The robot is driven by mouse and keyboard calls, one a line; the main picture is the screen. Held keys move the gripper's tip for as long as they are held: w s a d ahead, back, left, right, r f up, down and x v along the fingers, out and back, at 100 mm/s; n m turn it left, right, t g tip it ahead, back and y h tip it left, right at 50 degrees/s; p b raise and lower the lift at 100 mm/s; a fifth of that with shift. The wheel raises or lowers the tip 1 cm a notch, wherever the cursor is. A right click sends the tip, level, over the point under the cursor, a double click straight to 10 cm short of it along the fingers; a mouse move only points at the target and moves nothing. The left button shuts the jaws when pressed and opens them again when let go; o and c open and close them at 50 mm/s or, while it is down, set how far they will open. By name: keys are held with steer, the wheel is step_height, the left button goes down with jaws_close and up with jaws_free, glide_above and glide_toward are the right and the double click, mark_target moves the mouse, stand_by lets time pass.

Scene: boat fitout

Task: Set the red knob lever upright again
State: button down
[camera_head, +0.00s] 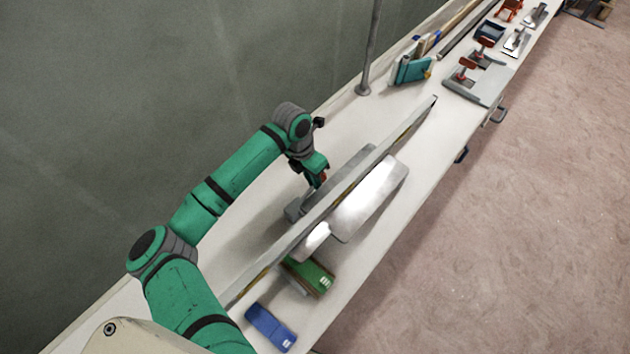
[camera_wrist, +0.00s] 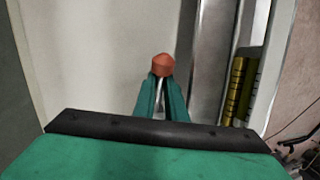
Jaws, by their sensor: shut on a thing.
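The red knob (camera_wrist: 163,66) shows in the wrist view between the tips of my gripper (camera_wrist: 161,88), with a thin pale rod below it between the green fingers. My gripper is shut on this lever. In the head view my gripper (camera_head: 319,178) is over the bench, beside a grey metal piece (camera_head: 296,209), and a small bit of the red knob (camera_head: 323,176) shows at its tips. The lever's foot and its exact tilt are hidden by my gripper and arm.
A long metal bar (camera_head: 330,205) runs along the bench close to my gripper. A shiny plate (camera_head: 370,200), a green block (camera_head: 308,275) and a blue block (camera_head: 270,327) lie to its right and front. A grey post (camera_head: 368,50) stands farther back. Red-handled clamps (camera_head: 465,70) lie at the far end.

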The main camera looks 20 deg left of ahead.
steer(key=shift+s+a+r+t+h, duration=0.1)
steer(key=shift+s+r+t+h, duration=0.1)
steer(key=shift+r+t, duration=0.35)
steer(key=shift+s+a+r+t+h, duration=0.1)
steer(key=shift+r+t+h, duration=0.1)
steer(key=shift+r+t, duration=0.3)
steer(key=shift+s+a+r+t+h, duration=0.1)
steer(key=shift+s+r+t+h, duration=0.1)
steer(key=shift+r+t, duration=0.3)
steer(key=shift+d, duration=0.1)
steer(key=c, duration=1.8)
jaws_free()
steer(key=shift+c, duration=0.2)
steer(key=shift+f, duration=0.15)
steer(key=shift+f, duration=0.1)
